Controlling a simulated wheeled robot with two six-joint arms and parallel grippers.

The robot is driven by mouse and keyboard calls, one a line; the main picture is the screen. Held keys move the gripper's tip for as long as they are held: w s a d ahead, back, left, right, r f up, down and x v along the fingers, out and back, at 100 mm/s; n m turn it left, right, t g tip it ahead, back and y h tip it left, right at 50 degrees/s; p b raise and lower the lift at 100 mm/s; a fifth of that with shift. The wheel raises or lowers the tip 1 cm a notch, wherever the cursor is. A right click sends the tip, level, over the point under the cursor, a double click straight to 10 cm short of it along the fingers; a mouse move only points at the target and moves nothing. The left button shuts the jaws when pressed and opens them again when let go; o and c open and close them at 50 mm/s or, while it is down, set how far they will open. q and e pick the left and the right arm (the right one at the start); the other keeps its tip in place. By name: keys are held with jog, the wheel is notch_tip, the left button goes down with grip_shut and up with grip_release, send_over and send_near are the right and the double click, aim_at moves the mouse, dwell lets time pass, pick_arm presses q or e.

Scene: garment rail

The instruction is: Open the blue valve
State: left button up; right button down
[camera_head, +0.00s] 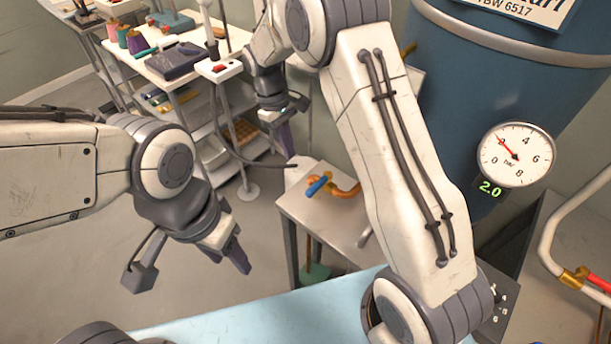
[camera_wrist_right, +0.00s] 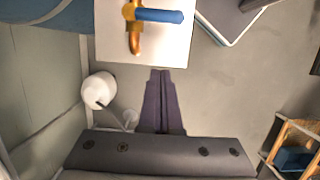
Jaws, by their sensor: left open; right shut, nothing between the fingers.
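The blue valve (camera_head: 319,185) has a blue lever on a brass and copper pipe, over a small light-topped table. In the right wrist view the blue lever (camera_wrist_right: 160,16) points right, crosswise to the pipe (camera_wrist_right: 135,38). My right gripper (camera_head: 290,152) is shut and empty, above and to the left of the valve in the head view. In the right wrist view its fingertips (camera_wrist_right: 161,72) are together, below the valve in the picture and apart from it. My left gripper (camera_head: 232,264) is open and empty, left of the small table, over the floor.
The small table (camera_head: 345,221) stands before a large blue tank (camera_head: 460,90). A round gauge (camera_head: 516,155) shows 2.0 bar. A trolley (camera_head: 188,78) with spools and tools stands behind. A light-blue surface (camera_head: 270,312) lies in front. The floor at left is clear.

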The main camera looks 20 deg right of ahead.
aim_at(319, 186)
jog(key=p+x, duration=0.1)
jog(key=x, duration=0.6)
jog(key=shift+s+f+p, duration=0.1)
jog(key=shift+f+p, duration=0.05)
jog(key=shift+p, duration=0.15)
jog(key=s+d, duration=0.1)
jog(key=s+p, duration=0.1)
jog(key=shift+s+d+r, duration=0.25)
jog(key=shift+d, duration=0.15)
pick_arm(q)
jog(key=shift+r+p, duration=0.35)
jog(key=shift+r, duration=1.45)
pick_arm(e)
jog(key=shift+s+d+f, duration=0.1)
jog(key=shift+s+d, duration=0.15)
jog(key=shift+s, duration=0.1)
jog(key=shift+a, duration=0.15)
pick_arm(q)
jog(key=shift+d, duration=0.2)
pick_arm(e)
jog(key=shift+s, duration=0.1)
